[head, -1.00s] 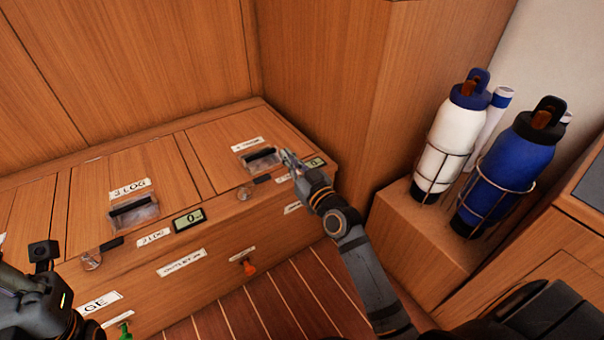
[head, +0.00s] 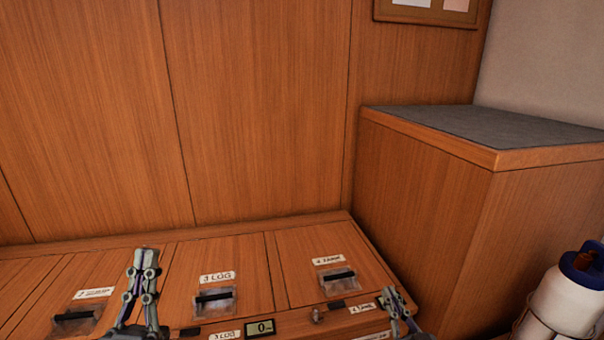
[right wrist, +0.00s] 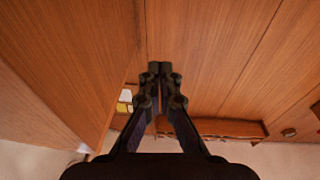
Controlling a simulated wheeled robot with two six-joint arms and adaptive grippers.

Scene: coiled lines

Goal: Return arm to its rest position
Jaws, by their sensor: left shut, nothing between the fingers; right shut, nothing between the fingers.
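My left gripper (head: 143,262) shows at the bottom left of the head view, pointing up, its fingers together and empty. It is in front of the wooden bench. My right gripper (head: 390,298) shows at the bottom right of the head view, over the bench front near the right-hand label. In the right wrist view my right gripper (right wrist: 160,70) has its fingers together with nothing between them, facing wood panels. Most of both arms is out of view.
The bench has lids with clear-boxed black handles (head: 215,300) and a small display (head: 260,327). A wooden cabinet with a grey top (head: 500,125) stands right. A pinboard (head: 430,10) hangs above.

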